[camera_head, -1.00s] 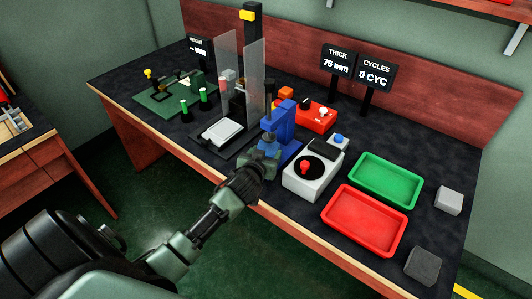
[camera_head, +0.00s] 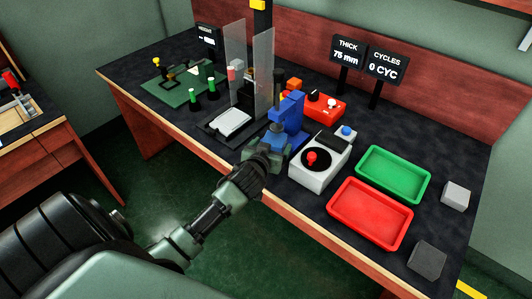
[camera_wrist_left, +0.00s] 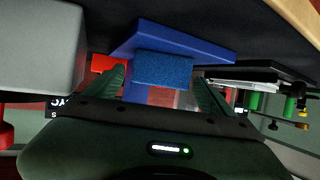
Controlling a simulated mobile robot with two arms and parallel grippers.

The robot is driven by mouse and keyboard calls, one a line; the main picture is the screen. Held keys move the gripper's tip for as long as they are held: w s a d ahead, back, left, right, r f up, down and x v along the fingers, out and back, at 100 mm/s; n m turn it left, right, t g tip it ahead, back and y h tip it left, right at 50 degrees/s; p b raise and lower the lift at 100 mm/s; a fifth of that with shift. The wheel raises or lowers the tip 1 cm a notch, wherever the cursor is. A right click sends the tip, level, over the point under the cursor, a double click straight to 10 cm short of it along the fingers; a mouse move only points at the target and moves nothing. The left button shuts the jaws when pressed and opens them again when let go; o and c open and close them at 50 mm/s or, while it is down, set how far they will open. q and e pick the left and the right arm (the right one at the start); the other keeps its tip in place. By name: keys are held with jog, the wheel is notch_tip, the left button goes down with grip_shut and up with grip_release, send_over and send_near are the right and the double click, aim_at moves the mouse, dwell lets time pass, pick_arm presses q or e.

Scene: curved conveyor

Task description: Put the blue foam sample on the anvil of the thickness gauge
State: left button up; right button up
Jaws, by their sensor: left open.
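The thickness gauge (camera_head: 289,112) is a blue stand on the dark bench, left of the grey box with a red knob. My left gripper (camera_head: 272,142) is at the front of the gauge. In the left wrist view, which looks upside down, the blue foam sample (camera_wrist_left: 162,70) is a textured block against the gauge's flat blue base (camera_wrist_left: 190,38). The open fingers of my left gripper (camera_wrist_left: 160,88) stand on either side of it, with visible gaps. The gripper hides most of this spot in the head view, and exact contact with the anvil is unclear. My right gripper is not in view.
A grey box with a red knob (camera_head: 312,158) stands close right of the gauge. Clear upright panels (camera_head: 265,75) and a white plate (camera_head: 231,122) are left. Green (camera_head: 423,190) and red (camera_head: 338,202) trays lie right. A display (camera_head: 347,52) reads THICK 75 mm.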

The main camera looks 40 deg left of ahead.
pick_arm(q)
jog(key=v, duration=1)
